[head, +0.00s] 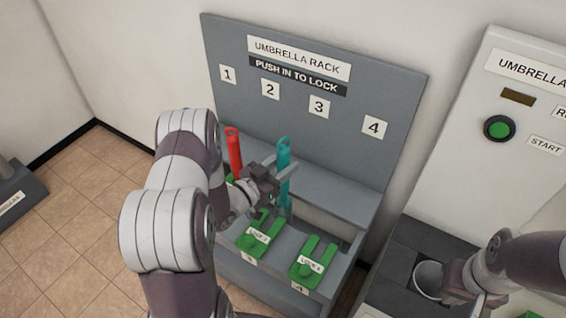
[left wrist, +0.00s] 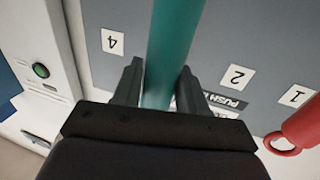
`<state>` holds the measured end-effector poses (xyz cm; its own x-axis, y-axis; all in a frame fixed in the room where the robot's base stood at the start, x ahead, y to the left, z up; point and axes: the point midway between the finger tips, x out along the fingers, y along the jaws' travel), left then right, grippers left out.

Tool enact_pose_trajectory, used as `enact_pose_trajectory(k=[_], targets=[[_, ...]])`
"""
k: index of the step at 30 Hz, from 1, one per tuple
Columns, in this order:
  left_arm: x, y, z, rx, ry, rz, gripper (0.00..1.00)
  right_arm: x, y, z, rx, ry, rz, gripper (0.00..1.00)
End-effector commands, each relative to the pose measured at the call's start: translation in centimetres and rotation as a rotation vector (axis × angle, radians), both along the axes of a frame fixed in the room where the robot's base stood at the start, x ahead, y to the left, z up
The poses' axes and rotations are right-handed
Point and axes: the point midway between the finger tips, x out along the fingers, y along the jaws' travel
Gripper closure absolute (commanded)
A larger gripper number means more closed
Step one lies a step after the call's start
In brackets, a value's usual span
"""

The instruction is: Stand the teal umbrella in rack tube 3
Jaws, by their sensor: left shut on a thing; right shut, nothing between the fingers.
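The teal umbrella (head: 284,160) stands about upright at the grey umbrella rack (head: 395,85), below the number 3 label (head: 319,106). My left gripper (head: 280,178) is shut on its upper part. In the left wrist view the teal umbrella (left wrist: 172,50) passes between the left gripper's fingers (left wrist: 158,85). The umbrella's lower end is hidden behind my gripper and the rack front, so I cannot tell how deep it sits. My right gripper (head: 470,290) is low at the right, shut and empty.
A red umbrella (head: 234,150) stands to the left, close to my left gripper; its handle shows in the left wrist view (left wrist: 300,125). Another green latch piece (head: 314,262) is by position 4. A white machine with a green button (head: 499,129) stands at the right.

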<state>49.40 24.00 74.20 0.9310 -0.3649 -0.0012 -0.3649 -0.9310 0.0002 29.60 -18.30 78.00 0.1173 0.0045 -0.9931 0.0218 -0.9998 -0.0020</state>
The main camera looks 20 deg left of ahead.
Motion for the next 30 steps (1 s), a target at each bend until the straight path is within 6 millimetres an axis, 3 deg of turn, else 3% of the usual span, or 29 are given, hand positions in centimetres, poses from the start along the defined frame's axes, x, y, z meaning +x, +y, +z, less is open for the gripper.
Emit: enact_pose_trajectory(k=[13,14,15,16,26,30], targets=[[0.0,0.0,-0.8,0.000,-0.002,0.000,1.00,0.0,0.0,-0.7,0.000,0.000,0.000,1.00],[0.0,0.0,-0.8,0.000,-0.002,0.000,0.48,0.0,0.0,-0.7,0.000,0.000,0.000,1.00],[0.0,0.0,-0.8,0.000,-0.002,0.000,0.35,0.0,0.0,-0.7,0.000,0.000,0.000,1.00],[0.0,0.0,-0.8,0.000,-0.001,0.000,0.28,0.0,0.0,-0.7,0.000,0.000,0.000,1.00],[-0.3,0.2,-0.9,-0.001,0.001,0.002,0.28,0.0,0.0,-0.6,0.000,0.000,0.000,1.00],[-2.5,1.1,-0.8,-0.002,0.003,0.006,0.28,0.0,0.0,-0.2,0.000,0.000,0.000,1.00]])
